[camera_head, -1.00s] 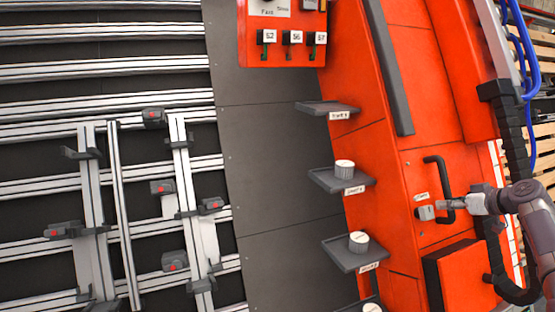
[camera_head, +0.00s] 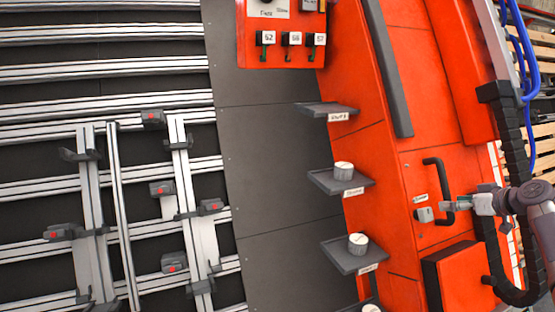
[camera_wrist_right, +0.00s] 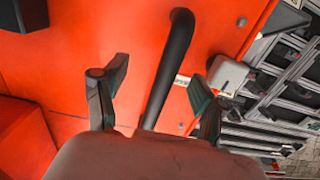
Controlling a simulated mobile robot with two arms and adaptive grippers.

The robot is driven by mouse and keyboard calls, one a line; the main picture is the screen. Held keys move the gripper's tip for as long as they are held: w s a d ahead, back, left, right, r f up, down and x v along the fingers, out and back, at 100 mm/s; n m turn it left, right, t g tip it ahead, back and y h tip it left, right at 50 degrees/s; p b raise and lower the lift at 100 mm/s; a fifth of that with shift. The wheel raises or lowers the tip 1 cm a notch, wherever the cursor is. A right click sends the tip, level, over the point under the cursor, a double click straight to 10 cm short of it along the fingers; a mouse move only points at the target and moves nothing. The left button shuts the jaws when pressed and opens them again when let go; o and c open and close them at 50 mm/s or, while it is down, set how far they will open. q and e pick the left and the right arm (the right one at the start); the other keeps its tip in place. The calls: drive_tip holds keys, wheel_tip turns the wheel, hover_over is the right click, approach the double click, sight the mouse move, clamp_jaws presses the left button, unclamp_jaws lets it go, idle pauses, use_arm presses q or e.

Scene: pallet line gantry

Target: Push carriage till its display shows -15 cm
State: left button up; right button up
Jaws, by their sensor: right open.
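The orange carriage (camera_head: 410,107) fills the right half of the head view. Its black bar handle (camera_head: 437,181) sits on the orange panel, with a small grey box, likely the display (camera_head: 424,215), beside its lower end; no reading is legible. My right gripper (camera_head: 455,205) is at the handle's lower part. In the right wrist view the black handle (camera_wrist_right: 168,70) passes between the spread fingers of my right gripper (camera_wrist_right: 158,95), which are open on both sides of it. The grey box (camera_wrist_right: 228,75) is close to the right-hand finger there. My left gripper is out of view.
Small grey shelves (camera_head: 347,259) with white round pieces (camera_head: 358,243) stick out from the carriage's left side. Silver rails with clamps (camera_head: 180,190) lie at left. A black cable chain (camera_head: 515,150) and blue hoses run at the right.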

drive_tip(key=v, duration=0.8)
drive_tip(key=shift+s, duration=0.25)
drive_tip(key=shift+d, duration=0.1)
